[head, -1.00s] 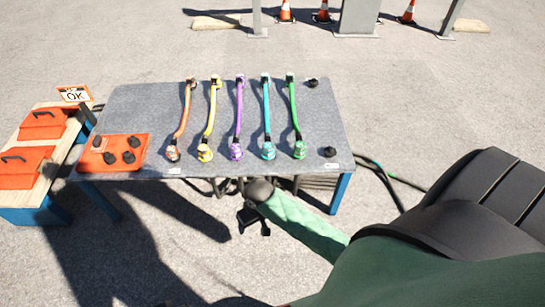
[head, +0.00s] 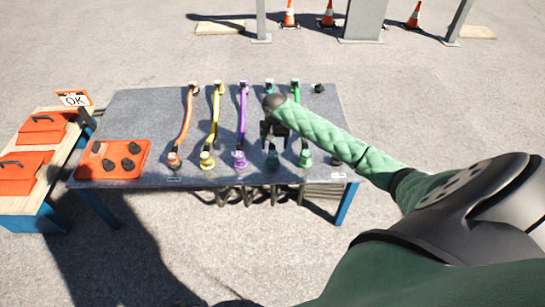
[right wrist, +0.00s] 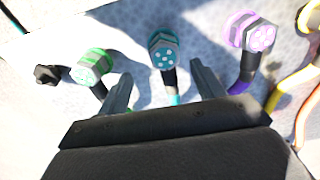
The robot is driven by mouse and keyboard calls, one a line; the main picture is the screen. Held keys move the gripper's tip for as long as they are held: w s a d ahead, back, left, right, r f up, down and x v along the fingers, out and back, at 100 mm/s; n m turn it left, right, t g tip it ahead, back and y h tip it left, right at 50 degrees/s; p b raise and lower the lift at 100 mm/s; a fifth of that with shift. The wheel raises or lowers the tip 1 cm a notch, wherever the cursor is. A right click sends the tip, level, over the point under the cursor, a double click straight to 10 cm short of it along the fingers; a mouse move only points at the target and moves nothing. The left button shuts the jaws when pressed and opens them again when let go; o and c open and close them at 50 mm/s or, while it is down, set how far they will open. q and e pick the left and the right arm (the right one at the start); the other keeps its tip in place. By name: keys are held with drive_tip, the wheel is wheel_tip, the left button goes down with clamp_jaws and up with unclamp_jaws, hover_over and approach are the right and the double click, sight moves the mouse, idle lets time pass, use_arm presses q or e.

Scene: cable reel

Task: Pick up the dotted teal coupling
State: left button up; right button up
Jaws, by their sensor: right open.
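The dotted teal coupling (head: 272,160) sits at the near end of the teal cable on the grey table, partly in shadow. In the right wrist view the coupling (right wrist: 164,50) shows a hexagonal end with pale dots. My right gripper (head: 272,131) is over the teal cable, just beyond the coupling in the head view, and hides the cable's middle. In the right wrist view my right gripper (right wrist: 161,76) is open, its fingers either side of the black neck behind the coupling. I cannot tell their height above it. My left gripper is out of view.
A green coupling (right wrist: 92,66) and a purple coupling (right wrist: 252,33) flank the teal one closely. Yellow (head: 207,160) and orange (head: 174,160) couplings lie farther left. An orange plate (head: 113,172) with black knobs lies on the table (head: 140,107) at left.

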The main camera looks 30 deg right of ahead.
sight(273, 152)
drive_tip(key=shift+w+a+f, duration=0.1)
drive_tip(key=shift+w+f, duration=0.05)
drive_tip(key=shift+f, duration=1.6)
drive_tip(key=shift+w+a+f, duration=0.1)
drive_tip(key=shift+w+f, duration=0.05)
drive_tip(key=shift+f, duration=1.6)
drive_tip(key=shift+c, duration=0.2)
drive_tip(key=c, duration=1.1)
